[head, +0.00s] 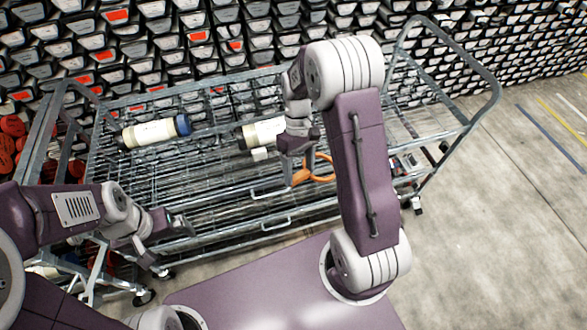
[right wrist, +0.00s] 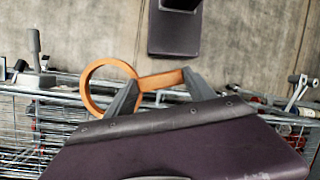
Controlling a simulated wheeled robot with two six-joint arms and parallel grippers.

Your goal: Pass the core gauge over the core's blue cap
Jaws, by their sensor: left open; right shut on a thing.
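A pale core (head: 150,133) lies on the wire cart, with a blue cap (head: 183,125) on its right end and a dark left end. A second pale core (head: 262,131) lies to its right; my right arm hides its right end. The orange core gauge (head: 322,177), a ring with a handle, is in my right gripper (head: 298,162). The right wrist view shows the gauge's ring (right wrist: 84,92) to the left and its handle between the fingers. The gauge is apart from the blue cap, to its right. My left gripper (head: 184,226) is open and empty at the cart's front left.
The wire cart (head: 265,222) has raised tubular ends at left and right. A small white block (head: 260,154) is beside the second core. Shelves of many trays fill the back. The floor (head: 490,220) at right is clear.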

